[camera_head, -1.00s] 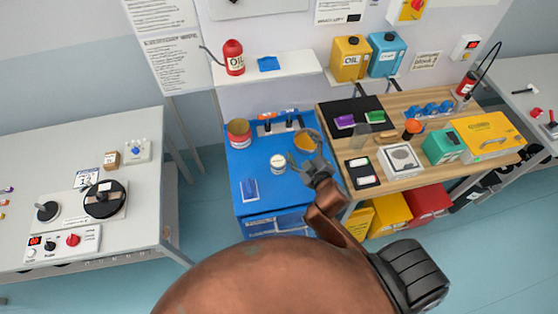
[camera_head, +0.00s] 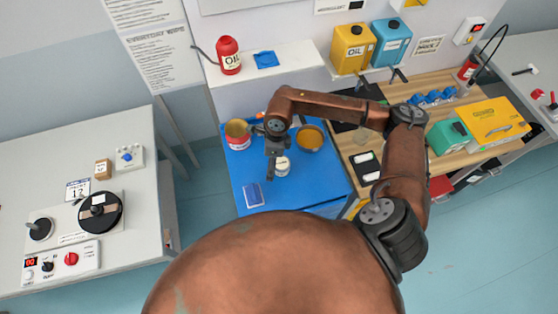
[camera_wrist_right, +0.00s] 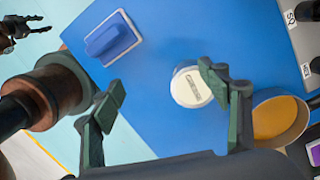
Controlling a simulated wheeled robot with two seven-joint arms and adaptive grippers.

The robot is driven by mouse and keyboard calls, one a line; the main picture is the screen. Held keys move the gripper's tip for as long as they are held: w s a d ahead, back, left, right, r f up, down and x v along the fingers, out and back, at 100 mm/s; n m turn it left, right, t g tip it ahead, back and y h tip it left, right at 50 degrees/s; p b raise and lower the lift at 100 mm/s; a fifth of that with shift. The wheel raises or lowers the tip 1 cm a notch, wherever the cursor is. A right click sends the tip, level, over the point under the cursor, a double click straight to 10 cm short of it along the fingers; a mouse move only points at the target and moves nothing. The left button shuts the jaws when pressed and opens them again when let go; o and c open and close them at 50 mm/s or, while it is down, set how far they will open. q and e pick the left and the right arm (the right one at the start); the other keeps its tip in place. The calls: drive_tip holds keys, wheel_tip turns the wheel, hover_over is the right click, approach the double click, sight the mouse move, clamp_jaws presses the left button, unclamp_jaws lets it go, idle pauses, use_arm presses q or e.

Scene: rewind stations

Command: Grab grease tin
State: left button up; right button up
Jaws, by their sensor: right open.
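The grease tin (camera_head: 283,166) is a small round white tin on the blue mat or bench top (camera_head: 310,190). In the right wrist view the grease tin (camera_wrist_right: 190,87) shows its pale lid with dark lettering, near the right finger. My right gripper (camera_head: 271,172) points down just left of the tin in the head view. In the wrist view its fingers (camera_wrist_right: 162,94) are wide apart with nothing held. I cannot tell its height above the tin. My left gripper (camera_wrist_right: 28,25) seems to show small at the top left of the wrist view; its jaws are unclear.
A blue block on a white base (camera_head: 252,195) lies in front. The wooden bench (camera_head: 400,90) to the right holds boxes.

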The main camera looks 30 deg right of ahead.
sight(282, 163)
drive_tip(key=shift+h, duration=0.8)
drive_tip(key=d, duration=0.2)
drive_tip(key=w+d, duration=0.1)
drive_tip(key=d, duration=0.1)
drive_tip(key=shift+f, duration=0.1)
drive_tip(key=shift+d+f, duration=0.25)
drive_tip(key=shift+f, duration=0.6)
drive_tip(key=f, duration=0.1)
drive_tip(key=f+p, duration=0.1)
drive_tip(key=f, duration=0.1)
drive_tip(key=f+p, duration=0.1)
drive_tip(key=f, duration=0.1)
drive_tip(key=shift+w+d, duration=0.1)
drive_tip(key=shift+d, duration=0.3)
drive_tip(key=shift+f, duration=0.35)
drive_tip(key=shift+c, duration=0.3)
drive_tip(key=c, duration=1.3)
drive_tip(key=shift+r, duration=0.15)
drive_tip(key=shift+c, duration=0.2)
